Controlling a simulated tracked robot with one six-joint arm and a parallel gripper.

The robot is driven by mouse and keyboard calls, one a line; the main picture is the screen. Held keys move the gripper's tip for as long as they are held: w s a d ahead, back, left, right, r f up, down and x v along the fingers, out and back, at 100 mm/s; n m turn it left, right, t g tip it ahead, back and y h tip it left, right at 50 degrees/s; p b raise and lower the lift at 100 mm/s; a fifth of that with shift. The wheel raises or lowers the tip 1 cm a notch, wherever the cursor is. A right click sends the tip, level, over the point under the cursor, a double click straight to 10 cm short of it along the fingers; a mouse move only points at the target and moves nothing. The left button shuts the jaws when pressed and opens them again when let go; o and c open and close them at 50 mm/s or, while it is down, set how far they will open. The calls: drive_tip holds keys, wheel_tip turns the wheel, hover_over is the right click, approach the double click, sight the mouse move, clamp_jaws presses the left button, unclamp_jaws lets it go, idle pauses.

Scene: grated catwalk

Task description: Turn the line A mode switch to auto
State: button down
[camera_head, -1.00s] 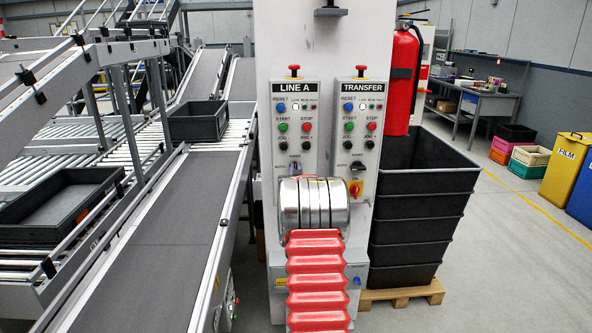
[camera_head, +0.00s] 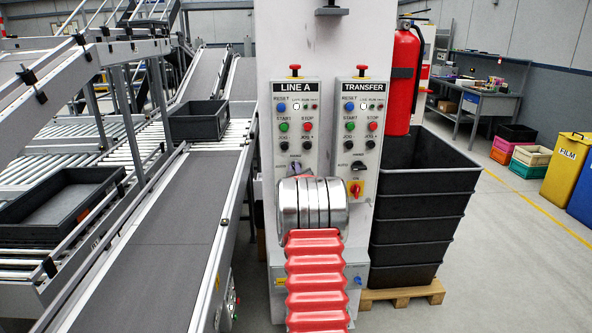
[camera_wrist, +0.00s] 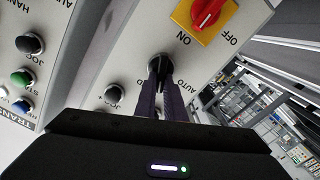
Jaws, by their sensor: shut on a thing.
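The line A panel (camera_head: 295,120) stands left of the transfer panel (camera_head: 357,120) on a pale column. In the wrist view, the line A mode switch (camera_wrist: 158,63) is a small black knob, with the AUTO lettering to its lower right in the picture. My gripper (camera_wrist: 162,80) is shut on this knob with its two dark purple fingers. In the head view, my gripper (camera_head: 295,169) is mostly hidden behind my silver and red arm. The fingers partly cover the knob, so its exact pointing direction is hard to tell.
A red rotary switch (camera_wrist: 208,12) on a yellow plate sits close to the knob, and a black jog button (camera_wrist: 114,94) is on the other side. A red extinguisher (camera_head: 404,78) and stacked dark crates (camera_head: 425,215) stand right of the column; a conveyor (camera_head: 165,235) runs left.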

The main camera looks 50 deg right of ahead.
drive_tip(key=n, duration=0.4)
drive_tip(key=f+n, duration=0.1)
drive_tip(key=n, duration=0.3)
drive_tip(key=w+a+n, duration=0.1)
drive_tip(key=n, duration=0.3)
drive_tip(key=shift+f+n, duration=0.3)
drive_tip(key=shift+f, duration=0.1)
drive_tip(key=c, duration=1.9)
unclamp_jaws()
drive_tip(key=shift+s, duration=0.1)
drive_tip(key=shift+o, duration=0.3)
drive_tip(key=shift+d+r, duration=0.1)
drive_tip(key=shift+r, duration=0.05)
drive_tip(key=shift+s, duration=0.1)
drive_tip(key=v, duration=1.3)
drive_tip(key=shift+s+a, duration=0.25)
drive_tip(key=shift+a, duration=0.05)
